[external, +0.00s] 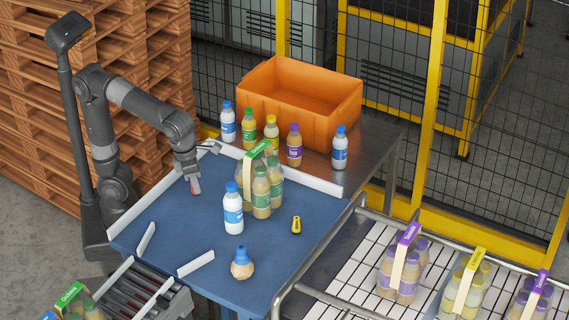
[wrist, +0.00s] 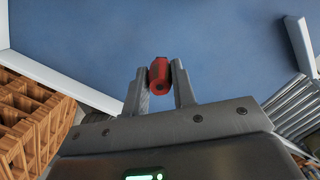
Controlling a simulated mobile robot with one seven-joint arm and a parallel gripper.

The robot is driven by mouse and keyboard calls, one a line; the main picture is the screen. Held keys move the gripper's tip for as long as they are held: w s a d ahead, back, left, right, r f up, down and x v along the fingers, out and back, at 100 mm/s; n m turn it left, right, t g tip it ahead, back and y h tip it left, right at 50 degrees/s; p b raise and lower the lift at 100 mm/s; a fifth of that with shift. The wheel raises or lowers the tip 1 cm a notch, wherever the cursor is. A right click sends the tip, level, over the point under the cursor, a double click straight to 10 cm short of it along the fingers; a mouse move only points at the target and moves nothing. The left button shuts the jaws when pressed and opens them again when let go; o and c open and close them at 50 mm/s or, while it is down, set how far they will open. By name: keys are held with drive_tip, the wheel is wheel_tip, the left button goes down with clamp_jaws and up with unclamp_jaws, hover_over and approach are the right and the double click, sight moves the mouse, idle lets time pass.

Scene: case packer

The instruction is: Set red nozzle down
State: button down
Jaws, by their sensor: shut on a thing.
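The red nozzle (wrist: 159,76) is held between the two fingers of my gripper (wrist: 160,88) in the wrist view. In the external view the red nozzle (external: 195,187) shows as a small red piece below my gripper (external: 190,178), at the left part of the blue table (external: 185,235). My gripper is shut on it. I cannot tell whether the nozzle touches the blue surface.
A green-labelled bottle pack (external: 262,185) and a blue-capped white bottle (external: 233,208) stand right of my gripper. A yellow nozzle (external: 296,225) and a blue-topped piece (external: 241,263) are on the table. White rails (external: 195,263) edge it. The table's left area is clear.

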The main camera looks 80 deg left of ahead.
drive_tip(key=w+f, duration=0.1)
drive_tip(key=w+a+f, duration=0.1)
drive_tip(key=w, duration=0.1)
drive_tip(key=shift+w+f, duration=0.25)
drive_tip(key=shift+f, duration=1.9)
drive_tip(key=shift+f, duration=0.15)
drive_tip(key=c, duration=1.2)
unclamp_jaws()
drive_tip(key=r, duration=0.4)
drive_tip(key=s+r, duration=0.1)
drive_tip(key=r, duration=0.7)
drive_tip(key=shift+s+r, duration=0.15)
drive_tip(key=shift+s, duration=0.25)
drive_tip(key=shift+a, duration=0.15)
